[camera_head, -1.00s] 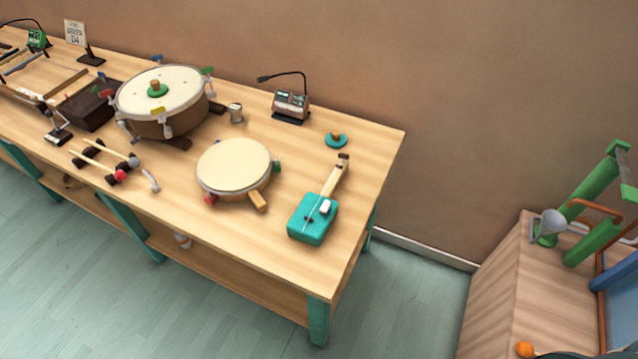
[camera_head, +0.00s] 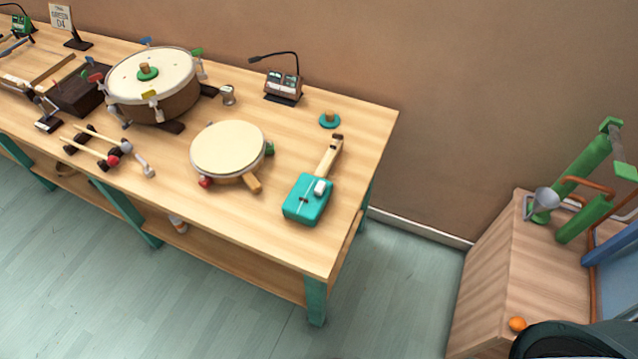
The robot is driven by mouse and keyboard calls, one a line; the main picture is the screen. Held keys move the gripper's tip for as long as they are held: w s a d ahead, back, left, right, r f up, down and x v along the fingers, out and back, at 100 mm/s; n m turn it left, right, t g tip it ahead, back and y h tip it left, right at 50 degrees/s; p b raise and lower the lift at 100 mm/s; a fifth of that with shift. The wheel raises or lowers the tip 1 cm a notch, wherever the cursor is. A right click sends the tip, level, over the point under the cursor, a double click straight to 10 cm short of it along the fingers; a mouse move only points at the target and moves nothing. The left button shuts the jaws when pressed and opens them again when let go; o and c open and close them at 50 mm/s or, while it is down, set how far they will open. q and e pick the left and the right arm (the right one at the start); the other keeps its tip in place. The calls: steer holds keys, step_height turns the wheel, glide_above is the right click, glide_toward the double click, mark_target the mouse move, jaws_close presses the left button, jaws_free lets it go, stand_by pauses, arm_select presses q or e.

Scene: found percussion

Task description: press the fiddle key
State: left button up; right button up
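A teal box-shaped fiddle (camera_head: 303,207) lies near the right end of the wooden table. Its wooden neck (camera_head: 328,158) points away toward the back. A white key (camera_head: 320,187) sits on the right side of its teal body, with nothing touching it. Neither of my grippers shows in the head view.
A round cream drum (camera_head: 228,148) with a wooden handle lies left of the fiddle. A large lidded drum (camera_head: 150,85), a device with a bent microphone (camera_head: 284,85) and a teal knobbed disc (camera_head: 330,120) share the wooden table (camera_head: 270,225). A wooden cabinet (camera_head: 490,270) stands at the right.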

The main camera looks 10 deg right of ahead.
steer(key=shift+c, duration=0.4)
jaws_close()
